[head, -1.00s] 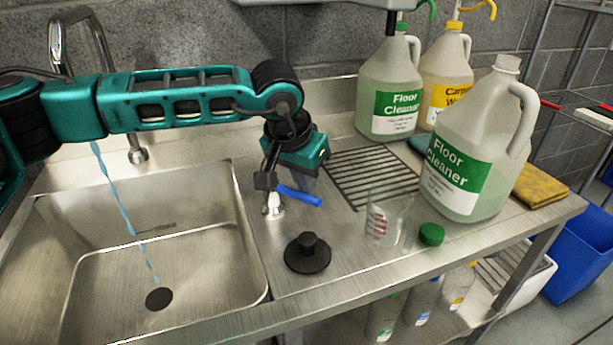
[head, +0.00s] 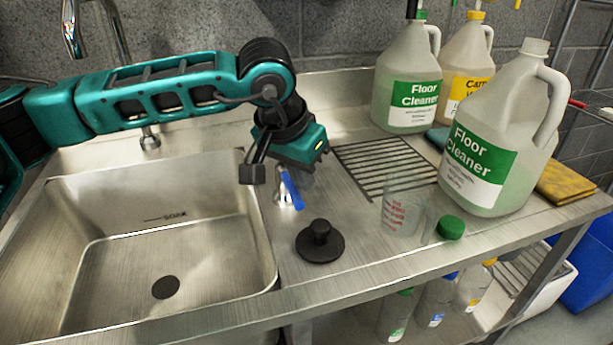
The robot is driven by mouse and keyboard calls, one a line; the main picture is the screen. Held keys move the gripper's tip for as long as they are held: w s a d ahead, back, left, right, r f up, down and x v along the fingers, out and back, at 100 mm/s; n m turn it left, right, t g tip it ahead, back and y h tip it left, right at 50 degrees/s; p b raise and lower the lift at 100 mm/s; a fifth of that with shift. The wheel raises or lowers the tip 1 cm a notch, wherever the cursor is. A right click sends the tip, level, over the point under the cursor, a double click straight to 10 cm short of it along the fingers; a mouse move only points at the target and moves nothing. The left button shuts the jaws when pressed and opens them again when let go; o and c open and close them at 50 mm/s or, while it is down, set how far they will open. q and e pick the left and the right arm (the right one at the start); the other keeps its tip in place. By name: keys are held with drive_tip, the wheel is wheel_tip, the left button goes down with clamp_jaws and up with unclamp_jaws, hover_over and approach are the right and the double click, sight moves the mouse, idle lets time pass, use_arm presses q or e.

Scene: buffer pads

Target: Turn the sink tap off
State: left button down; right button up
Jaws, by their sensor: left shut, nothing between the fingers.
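The sink tap has a curved metal spout (head: 70,32) at the upper left, partly hidden behind my left arm. No water stream shows below it. The tap's blue lever (head: 291,187) stands on a short metal base (head: 284,200) on the counter right of the basin. The lever points toward the camera. My left gripper (head: 253,173) is shut and empty, just left of the blue lever and close to it; I cannot tell whether they touch. The steel sink basin (head: 110,250) has a dark drain (head: 166,288) and looks empty. My right gripper is not in view.
A black plug (head: 320,243) lies on the counter in front of the lever. A clear beaker (head: 403,212), a green cap (head: 451,227) and a large floor cleaner jug (head: 495,150) stand to the right. A ribbed drain area (head: 385,165) lies behind the beaker.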

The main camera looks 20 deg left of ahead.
use_arm(q)
drive_tip(key=shift+s+a+f, duration=0.1)
drive_tip(key=shift+s+a, duration=0.05)
drive_tip(key=shift+s, duration=0.05)
idle(0.4)
